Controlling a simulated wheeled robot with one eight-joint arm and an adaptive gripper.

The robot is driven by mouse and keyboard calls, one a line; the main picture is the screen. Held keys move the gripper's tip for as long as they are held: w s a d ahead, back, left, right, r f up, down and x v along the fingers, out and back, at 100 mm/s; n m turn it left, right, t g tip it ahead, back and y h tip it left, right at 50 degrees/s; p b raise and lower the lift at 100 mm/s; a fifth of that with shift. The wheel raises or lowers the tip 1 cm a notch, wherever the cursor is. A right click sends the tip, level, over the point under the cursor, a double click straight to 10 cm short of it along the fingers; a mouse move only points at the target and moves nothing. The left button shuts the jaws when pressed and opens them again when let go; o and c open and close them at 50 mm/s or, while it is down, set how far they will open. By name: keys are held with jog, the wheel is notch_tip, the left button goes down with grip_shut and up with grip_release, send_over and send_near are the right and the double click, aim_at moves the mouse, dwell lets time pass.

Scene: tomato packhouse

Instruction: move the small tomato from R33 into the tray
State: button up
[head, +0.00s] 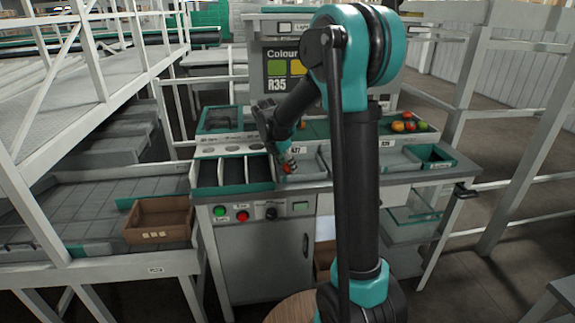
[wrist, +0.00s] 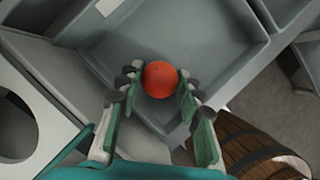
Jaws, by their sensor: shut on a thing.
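A small red-orange tomato (wrist: 160,79) sits between the two fingertips of my gripper (wrist: 158,88) in the wrist view. The pads touch it on both sides, so my gripper is shut on it. Below the tomato lies a shallow grey tray (wrist: 205,30), and no other fruit shows in its visible part. In the head view my gripper (head: 288,164) points down at the left part of this grey tray (head: 313,167), with the red tomato (head: 287,169) small at its tip. I cannot read a label R33 in either view.
Left of the gripper are dark slots with pale dividers (head: 232,172). Several tomatoes lie in a green-lined bin (head: 425,129) at the back right. A brown crate (head: 160,219) stands at left. My arm hides part of the bench.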

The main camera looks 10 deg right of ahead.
jog(key=shift+f, duration=0.35)
jog(key=o, duration=0.9)
jog(key=c, duration=0.4)
jog(key=shift+o, duration=0.2)
jog(key=shift+r, duration=0.1)
jog(key=shift+r, duration=3.4)
